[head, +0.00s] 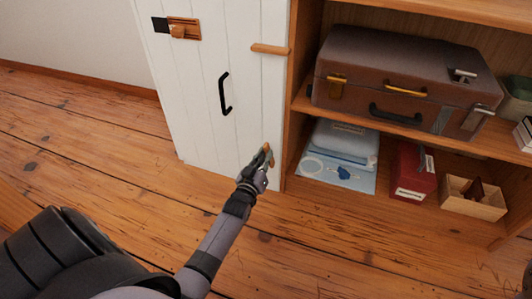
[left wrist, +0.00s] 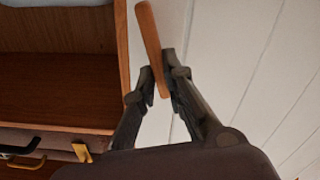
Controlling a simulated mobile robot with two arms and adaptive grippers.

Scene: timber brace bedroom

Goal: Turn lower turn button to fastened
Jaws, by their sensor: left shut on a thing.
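The lower turn button (head: 268,149) is a small light wooden bar low on the white door (head: 190,80), near the door's right edge. In the head view it looks roughly upright, and my gripper hides part of it. In the left wrist view the lower turn button (left wrist: 149,35) stands slightly tilted from vertical. My left gripper (head: 264,163) has its fingers on both sides of the bar; the fingers also show in the left wrist view (left wrist: 160,84). The upper turn button (head: 270,49) lies nearly level at the door's right edge. My right gripper is not in view.
The door has a black handle (head: 224,94) and a wooden latch (head: 183,28). Right of it, an open shelf holds a brown suitcase (head: 355,67), a red box (head: 412,172) and a wooden bin (head: 460,207). The plank floor (head: 90,130) before the door is clear.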

